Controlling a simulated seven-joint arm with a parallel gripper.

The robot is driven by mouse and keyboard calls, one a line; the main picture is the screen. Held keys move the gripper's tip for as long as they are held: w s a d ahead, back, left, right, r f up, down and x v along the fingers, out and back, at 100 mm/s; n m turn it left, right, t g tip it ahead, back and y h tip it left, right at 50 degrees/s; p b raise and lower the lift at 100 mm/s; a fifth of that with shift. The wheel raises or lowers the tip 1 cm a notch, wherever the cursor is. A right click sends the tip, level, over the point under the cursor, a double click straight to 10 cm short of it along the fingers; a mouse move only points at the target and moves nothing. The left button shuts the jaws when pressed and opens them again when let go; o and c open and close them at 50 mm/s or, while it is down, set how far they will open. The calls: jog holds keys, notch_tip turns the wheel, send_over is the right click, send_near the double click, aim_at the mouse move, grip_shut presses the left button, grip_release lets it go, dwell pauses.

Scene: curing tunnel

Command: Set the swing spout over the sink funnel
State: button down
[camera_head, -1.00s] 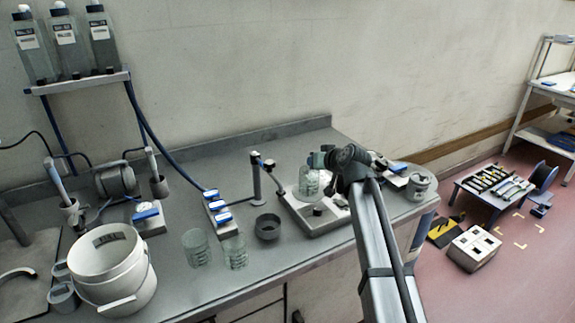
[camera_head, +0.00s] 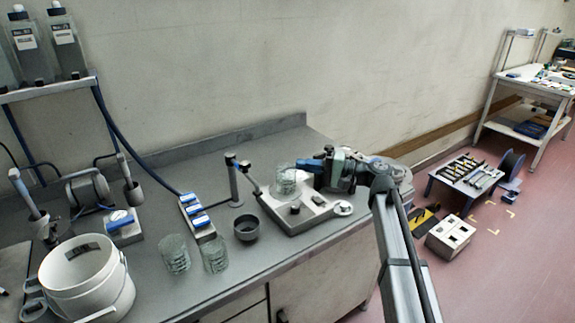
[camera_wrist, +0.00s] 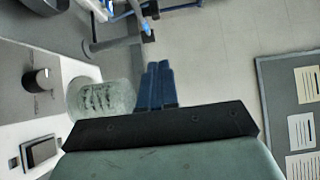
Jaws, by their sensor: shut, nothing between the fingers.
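An upright post (camera_head: 233,182) with a dark cap stands on the bench, with a thin arm (camera_head: 253,180) beside its top reaching right; this looks like the swing spout. A dark round cup (camera_head: 247,229), probably the sink funnel, sits on the bench in front of the post. The spout's arm points toward the white device, not over the cup. My gripper (camera_head: 300,164) is right of the post, fingers pointing left, beside the glass beaker. In the wrist view its blue fingers (camera_wrist: 159,82) are together and empty. I cannot clearly tell the spout there.
A glass beaker (camera_head: 286,183) stands on a white device (camera_head: 300,212), close to my fingers; the beaker also shows in the wrist view (camera_wrist: 103,98). Two more glass beakers (camera_head: 175,254) stand left of the cup. A white bucket (camera_head: 85,280) is at the front left.

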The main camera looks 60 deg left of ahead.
aim_at(244, 168)
jog(key=shift+s+d+x, duration=0.3)
jog(key=shift+s+x, duration=0.05)
jog(key=shift+x, duration=1.65)
jog(key=shift+s+d+x, duration=0.3)
jog(key=shift+s+x, duration=0.05)
jog(key=shift+x, duration=1.65)
jog(key=shift+s+d+x, duration=0.3)
jog(key=shift+s+x, duration=0.05)
jog(key=shift+x, duration=1.6)
jog(key=s, duration=0.3)
jog(key=shift+s+d, duration=0.3)
jog(key=shift+d, duration=0.1)
